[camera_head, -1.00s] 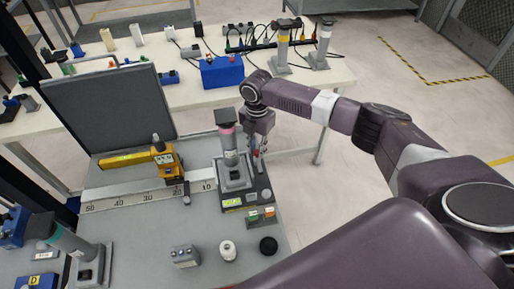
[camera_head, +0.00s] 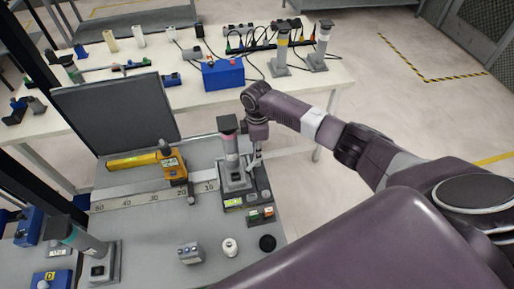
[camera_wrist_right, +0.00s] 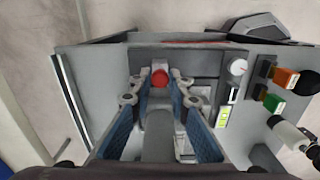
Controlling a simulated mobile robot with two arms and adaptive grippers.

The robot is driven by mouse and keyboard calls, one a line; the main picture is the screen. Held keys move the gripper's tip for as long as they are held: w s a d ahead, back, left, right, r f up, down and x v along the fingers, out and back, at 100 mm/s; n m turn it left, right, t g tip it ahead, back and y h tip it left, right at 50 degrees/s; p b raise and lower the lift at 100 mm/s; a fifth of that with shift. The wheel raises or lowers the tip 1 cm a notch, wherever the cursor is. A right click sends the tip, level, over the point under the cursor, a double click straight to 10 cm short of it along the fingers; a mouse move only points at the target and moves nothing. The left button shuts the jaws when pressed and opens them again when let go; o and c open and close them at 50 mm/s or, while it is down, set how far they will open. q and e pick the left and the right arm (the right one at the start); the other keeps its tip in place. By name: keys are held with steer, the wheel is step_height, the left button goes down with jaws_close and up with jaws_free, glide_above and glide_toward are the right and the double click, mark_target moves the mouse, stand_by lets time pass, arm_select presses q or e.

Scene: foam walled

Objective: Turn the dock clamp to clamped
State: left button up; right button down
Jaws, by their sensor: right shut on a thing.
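The dock (camera_head: 235,201) is a grey unit with a small lit green display, near the right edge of the grey bench. A dark-topped tool with a pink band (camera_head: 230,146) stands upright in it. My right gripper (camera_head: 257,162) reaches down at the right side of this tool. In the right wrist view my right gripper (camera_wrist_right: 158,92) has its blue-padded fingers on either side of a red-tipped clamp handle (camera_wrist_right: 160,77) and is shut on it. The fingers hide part of the handle, so the clamp's exact angle is unclear. My left gripper is not in view.
Orange and green buttons (camera_head: 261,215) sit in front of the dock. A yellow gauge (camera_head: 172,165) on a ruler and a dark panel (camera_head: 118,115) are to the left.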

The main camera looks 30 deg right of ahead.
steer(key=m, duration=0.1)
steer(key=m+p, duration=0.1)
steer(key=shift+w+r+m, duration=0.1)
steer(key=shift+r+m, duration=0.1)
steer(key=shift+m, duration=0.1)
steer(key=shift+m+p, duration=0.4)
steer(key=shift+m, duration=0.8)
steer(key=c, duration=1.9)
jaws_free()
steer(key=shift+o, duration=0.4)
steer(key=shift+f, duration=0.1)
step_height(320, 180, up, 12)
